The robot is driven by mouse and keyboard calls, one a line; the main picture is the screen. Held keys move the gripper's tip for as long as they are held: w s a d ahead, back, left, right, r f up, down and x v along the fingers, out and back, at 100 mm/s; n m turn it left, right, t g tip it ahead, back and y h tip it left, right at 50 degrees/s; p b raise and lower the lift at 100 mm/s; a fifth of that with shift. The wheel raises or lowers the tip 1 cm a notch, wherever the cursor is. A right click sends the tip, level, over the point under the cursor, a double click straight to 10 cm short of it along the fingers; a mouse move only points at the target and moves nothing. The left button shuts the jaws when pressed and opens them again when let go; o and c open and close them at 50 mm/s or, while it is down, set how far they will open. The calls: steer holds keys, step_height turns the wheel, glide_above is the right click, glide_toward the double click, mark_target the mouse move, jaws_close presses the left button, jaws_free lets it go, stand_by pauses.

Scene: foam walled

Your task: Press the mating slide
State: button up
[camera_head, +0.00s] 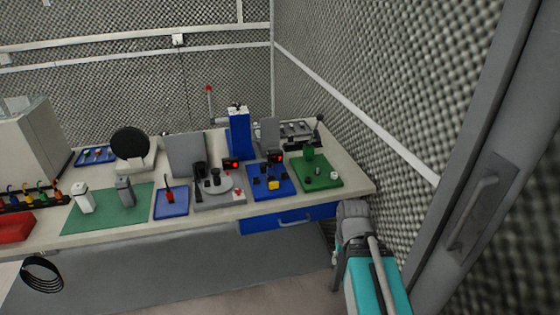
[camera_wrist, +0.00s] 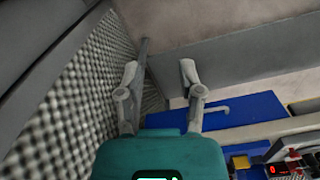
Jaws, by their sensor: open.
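Several small fixtures stand on the bench. A blue base plate (camera_head: 262,192) carries a yellow block (camera_head: 273,184) and dark parts. I cannot tell which part is the mating slide. My gripper (camera_head: 352,208) is in front of the bench's right end, apart from these fixtures. In the wrist view my gripper (camera_wrist: 158,68) is open and empty, its two fingers spread over the floor and wall corner.
The bench (camera_head: 357,186) has a blue drawer (camera_head: 290,218) under its right end; it also shows in the wrist view (camera_wrist: 235,112). A foam wall (camera_head: 370,90) rises close on the right. A grey round stage (camera_head: 218,186) and a blue column (camera_head: 239,135) stand left and behind.

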steer(key=shift+w+a+f, duration=0.1)
steer(key=c, duration=0.5)
steer(key=shift+w+a+f, duration=0.15)
steer(key=shift+a, duration=0.1)
jaws_close()
steer(key=w+a+m+t+y+b, duration=0.5)
steer(key=w+a+m+t+b, duration=0.9)
steer(key=w+a+t+b, duration=0.2)
steer(key=shift+w+m+t+b, duration=0.4)
steer(key=shift+w+t+b, duration=0.45)
steer(key=shift+b, duration=0.8)
steer(key=shift+w, duration=0.1)
